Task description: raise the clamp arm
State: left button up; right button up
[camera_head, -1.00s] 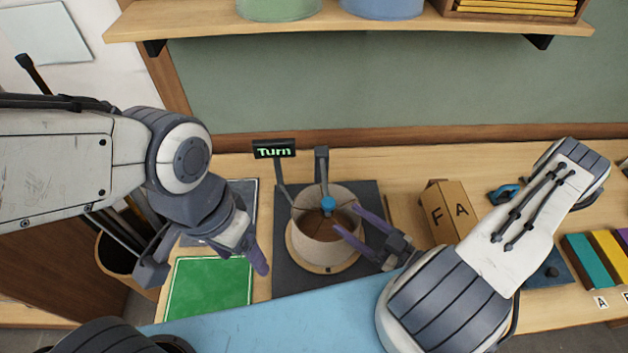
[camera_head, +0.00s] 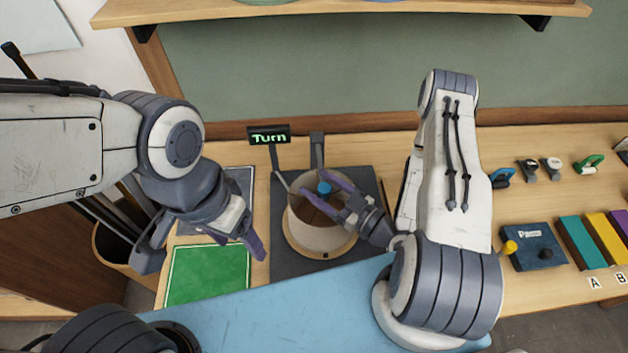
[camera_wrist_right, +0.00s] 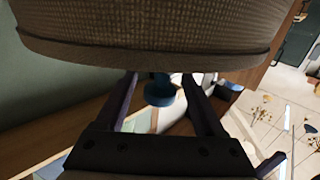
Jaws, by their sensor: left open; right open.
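The lampshade (camera_head: 315,234), a beige drum, stands on a round wooden base on a dark mat. The clamp arm (camera_head: 317,150) rises as a grey post behind it, with a blue knob (camera_head: 323,188) over the shade's opening. My right gripper (camera_head: 311,180) is open, its purple fingers reaching over the shade on either side of the knob. The right wrist view shows the blue knob (camera_wrist_right: 160,92) between the fingers; I cannot tell whether they touch it. My left gripper (camera_head: 240,250) is open and empty, left of the lamp, above the green pad.
A sign reading "Turn" (camera_head: 269,135) stands behind the shade. The green pad (camera_head: 207,275) lies at left. At right are a dark blue box (camera_head: 533,248), coloured blocks (camera_head: 581,243) and several small tools. My right arm hides part of the bench.

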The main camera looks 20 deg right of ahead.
jog(key=shift+x, duration=0.9)
jog(key=shift+r, duration=0.1)
grip_shut()
dwell(0.9)
